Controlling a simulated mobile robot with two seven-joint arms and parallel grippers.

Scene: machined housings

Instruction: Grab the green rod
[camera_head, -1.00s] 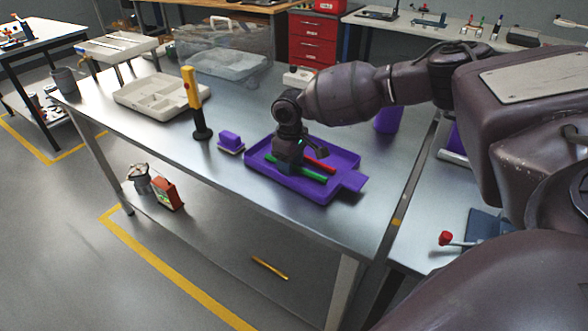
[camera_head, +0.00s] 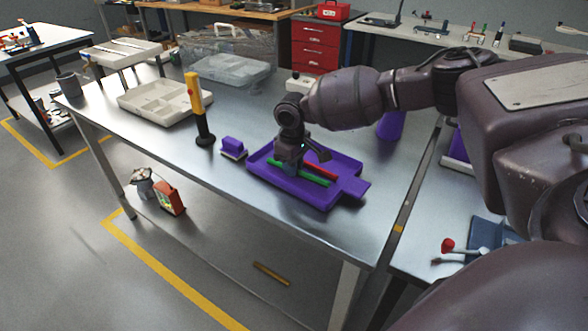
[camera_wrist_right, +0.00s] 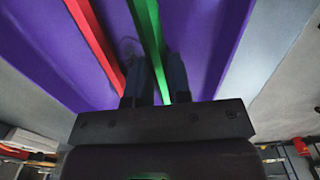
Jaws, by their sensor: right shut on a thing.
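The green rod (camera_head: 317,178) lies along the purple tray (camera_head: 262,173), and no gap under it can be made out. My right gripper (camera_wrist_right: 160,75) is shut on the green rod, which runs between its two dark fingers in the right wrist view (camera_wrist_right: 148,30). In the head view the gripper (camera_head: 286,167) comes down on the rod from above, left of the rod's middle, and hides part of it. A red rod (camera_head: 321,171) lies beside it in the tray and also shows in the right wrist view (camera_wrist_right: 92,38). My left gripper is not in view.
A purple block on a pale base (camera_head: 232,146) and an upright yellow-and-black tool (camera_head: 194,98) stand left of the tray. A purple container (camera_head: 391,124) stands behind the arm. The table's front left is clear.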

